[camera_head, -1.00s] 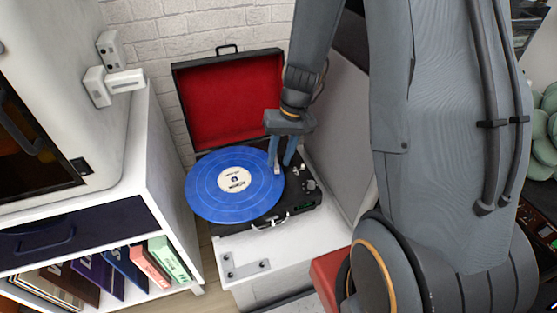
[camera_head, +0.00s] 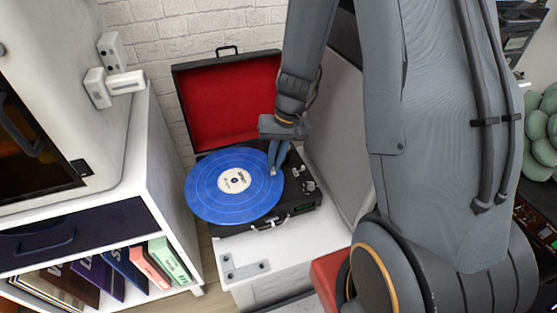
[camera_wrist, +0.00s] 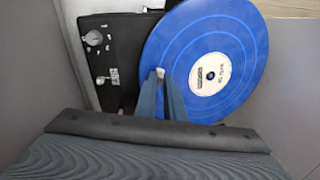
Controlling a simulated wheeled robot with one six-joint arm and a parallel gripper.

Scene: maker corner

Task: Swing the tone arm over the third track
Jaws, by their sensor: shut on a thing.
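A blue record (camera_head: 215,205) with a white label lies on the black turntable (camera_head: 290,207), whose red-lined lid stands open behind it. Lighter rings divide the record into tracks. My gripper (camera_head: 273,172) points down at the right edge of the record, its two blue-grey fingers close together. In the wrist view my gripper (camera_wrist: 160,77) is shut on the small pale end of the tone arm (camera_wrist: 160,72), over the outer part of the blue record (camera_wrist: 215,35). The rest of the tone arm is mostly hidden by the fingers. I cannot tell which ring it is above.
The turntable stands on a white cabinet (camera_head: 290,247). A white shelf (camera_head: 165,190) with several record sleeves is at the left. A grey panel (camera_head: 335,130) rises close on the right of the turntable. A red item (camera_head: 327,275) is at the front.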

